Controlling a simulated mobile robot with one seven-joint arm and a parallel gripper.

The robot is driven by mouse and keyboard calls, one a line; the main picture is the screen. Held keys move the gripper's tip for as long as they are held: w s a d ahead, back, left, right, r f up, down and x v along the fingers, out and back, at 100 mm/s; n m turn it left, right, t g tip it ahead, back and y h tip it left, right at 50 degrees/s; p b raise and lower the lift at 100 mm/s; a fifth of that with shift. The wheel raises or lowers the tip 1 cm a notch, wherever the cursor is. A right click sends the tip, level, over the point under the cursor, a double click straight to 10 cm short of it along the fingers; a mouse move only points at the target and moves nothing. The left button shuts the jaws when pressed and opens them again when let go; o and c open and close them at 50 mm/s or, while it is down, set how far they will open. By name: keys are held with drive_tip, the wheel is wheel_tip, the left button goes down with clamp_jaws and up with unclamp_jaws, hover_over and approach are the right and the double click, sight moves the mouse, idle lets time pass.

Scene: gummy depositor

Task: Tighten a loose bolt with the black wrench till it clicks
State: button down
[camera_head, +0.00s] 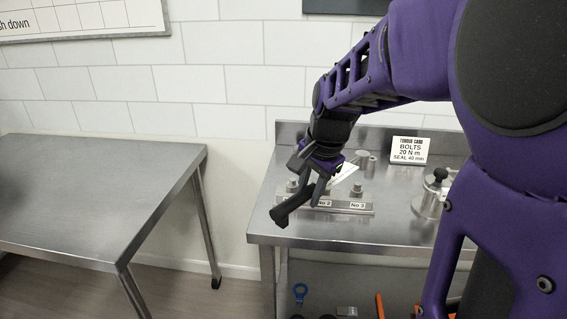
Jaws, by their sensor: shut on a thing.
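The black wrench (291,207) slants down to the left, its near end over the front left of the bolt plate. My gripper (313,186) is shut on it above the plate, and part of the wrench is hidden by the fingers. The metal bolt plate (345,205) lies on the steel bench and carries labels reading No 2 and No 3. One bolt (291,186) stands at the plate's left and another bolt (356,189) stands behind the No 3 label. The middle of the plate is partly hidden by my gripper. I cannot tell whether the wrench touches a bolt.
A torque card (409,150) reading "BOLTS 20 N m, SEAL 40 mm" stands at the back of the steel bench (320,236). A metal pot-like vessel (431,197) stands at the right. Tools lie below, including a blue ring-ended one (300,291). A bare steel table (100,205) is at left.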

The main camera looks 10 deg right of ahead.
drive_tip(key=shift+s, duration=0.1)
drive_tip(key=shift+f+b, duration=1.45)
drive_tip(key=shift+f, duration=0.85)
